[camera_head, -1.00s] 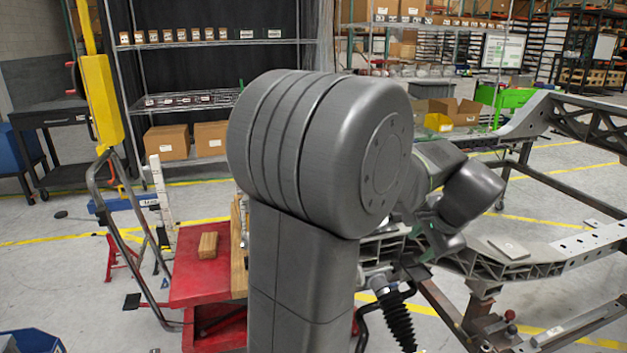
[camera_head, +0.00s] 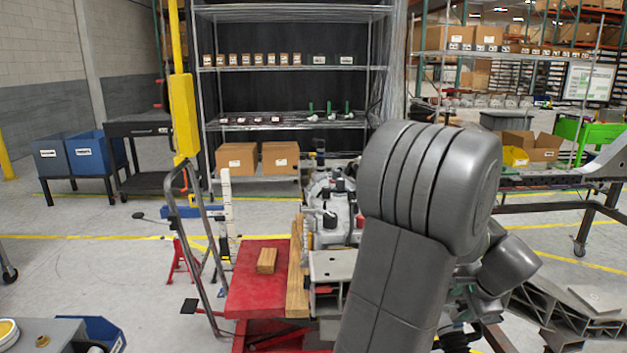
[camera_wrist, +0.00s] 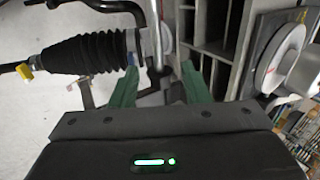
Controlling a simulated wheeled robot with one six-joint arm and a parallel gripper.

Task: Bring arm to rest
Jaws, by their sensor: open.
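My arm fills the right middle of the head view, its thick grey joint raised and its forearm folded behind it. My gripper is mostly hidden there behind the arm. In the wrist view my gripper (camera_wrist: 160,86) shows two green fingers, spread apart with nothing held between them. A thin metal rod and dark bracket show beyond the fingers. A black ribbed boot (camera_wrist: 85,53) lies just left of the fingers, and I cannot tell how close it is. The chassis frame (camera_head: 545,312) stands behind and right of my arm in the head view.
A red cart (camera_head: 240,290) with a wooden block (camera_head: 267,260) is left of my arm. A yellow-posted hoist (camera_head: 183,115) stands farther left. A wire shelf (camera_head: 290,125) with boxes is behind. Blue bins (camera_head: 90,152) stand far left. Open floor lies at left.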

